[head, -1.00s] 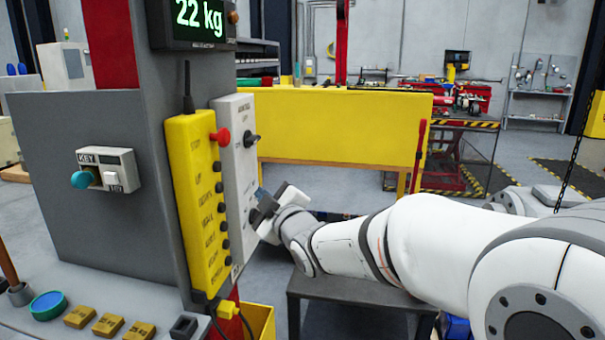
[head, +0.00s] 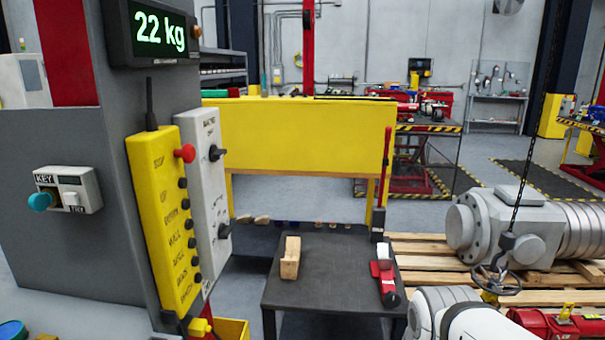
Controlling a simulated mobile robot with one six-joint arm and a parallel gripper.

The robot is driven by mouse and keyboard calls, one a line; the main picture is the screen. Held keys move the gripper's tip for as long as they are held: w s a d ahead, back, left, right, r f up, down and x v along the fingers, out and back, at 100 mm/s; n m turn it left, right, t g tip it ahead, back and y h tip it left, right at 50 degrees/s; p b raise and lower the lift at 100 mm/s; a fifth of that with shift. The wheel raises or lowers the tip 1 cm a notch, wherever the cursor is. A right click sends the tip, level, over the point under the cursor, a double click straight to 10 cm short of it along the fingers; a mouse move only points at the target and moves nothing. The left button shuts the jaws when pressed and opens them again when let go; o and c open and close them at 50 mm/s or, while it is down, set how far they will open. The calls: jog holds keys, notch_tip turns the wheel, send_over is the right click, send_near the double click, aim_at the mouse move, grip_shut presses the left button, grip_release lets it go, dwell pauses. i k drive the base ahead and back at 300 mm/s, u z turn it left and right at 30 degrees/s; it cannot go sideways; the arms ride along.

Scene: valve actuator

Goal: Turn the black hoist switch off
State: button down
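A light grey control panel (head: 203,190) is on the side of the grey column. It carries two black rotary switches, an upper one (head: 216,153) and a lower one (head: 224,231). Their labels are too small to read, so I cannot tell which is the hoist switch, nor the on or off setting of either. Both stand free, with nothing touching them. Part of my white arm (head: 455,315) shows at the bottom right, well apart from the panel. My gripper is out of view.
A yellow pendant (head: 165,220) with a red button and several black buttons is left of the panel. A dark table (head: 335,265) holds a wooden block (head: 290,257) and a red tool (head: 385,280). A chain hook (head: 506,243) hangs near the grey valve (head: 520,225) at right.

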aim_at(214, 154)
jog(key=k, duration=0.65)
jog(key=u, duration=0.4)
jog(key=i, duration=1.7)
jog(key=z, duration=0.4)
